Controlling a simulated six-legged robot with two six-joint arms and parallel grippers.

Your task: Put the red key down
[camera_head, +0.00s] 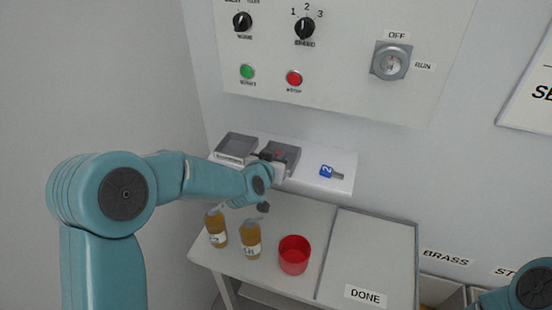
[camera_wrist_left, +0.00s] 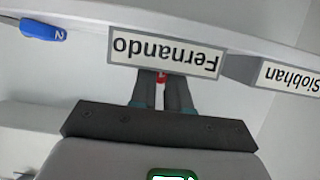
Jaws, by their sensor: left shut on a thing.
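My left gripper (camera_head: 270,158) is at the front of a dark grey tray (camera_head: 292,152) on the white shelf (camera_head: 310,185). In the left wrist view my left gripper (camera_wrist_left: 160,85) is shut on the red key (camera_wrist_left: 161,78). Only a small red part of the key shows between the fingers, close to the tray's Fernando label (camera_wrist_left: 165,58). In the head view a small red patch shows at the tray, partly hidden by the gripper. I cannot tell whether the key touches the tray. My right gripper is out of view; only part of that arm shows at lower right.
A second grey tray (camera_head: 237,147) stands to the left on the shelf. A blue key (camera_head: 328,171) marked 2 lies to the right. Below are two amber bottles (camera_head: 251,242), a red cup (camera_head: 294,254) and a DONE surface (camera_head: 372,255). A control panel (camera_head: 340,55) is above.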

